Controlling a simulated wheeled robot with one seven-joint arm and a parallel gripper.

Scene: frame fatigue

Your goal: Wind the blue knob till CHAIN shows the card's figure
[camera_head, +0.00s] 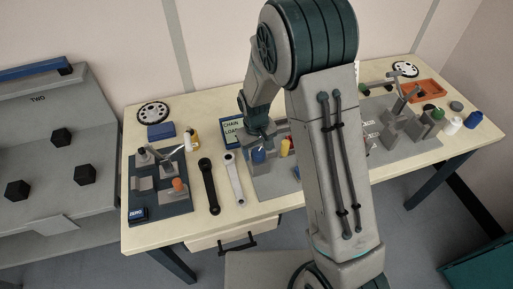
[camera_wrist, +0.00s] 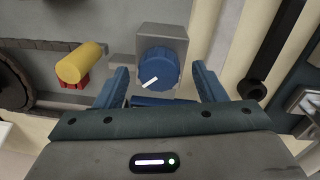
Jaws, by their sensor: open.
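The blue knob (camera_wrist: 158,70) has a white pointer line and sits on a grey block (camera_wrist: 168,38). It also shows in the head view (camera_head: 258,156), below my gripper (camera_head: 259,139). In the wrist view my gripper (camera_wrist: 161,78) is open, with one blue finger on each side of the knob. Gaps show between knob and fingers; contact cannot be seen. The pointer line slants to the lower left. The display (camera_head: 232,130) reads CHAIN and LOAD; its figures are too small to read. I cannot make out the card's figure.
A yellow cylinder on a red base (camera_wrist: 80,64) stands left of the knob. A black crank arm (camera_head: 208,186) and a grey one (camera_head: 234,178) lie on the table (camera_head: 270,207). A dark fixture with a ZERO button (camera_head: 138,214) is at left. My arm hides the table's middle.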

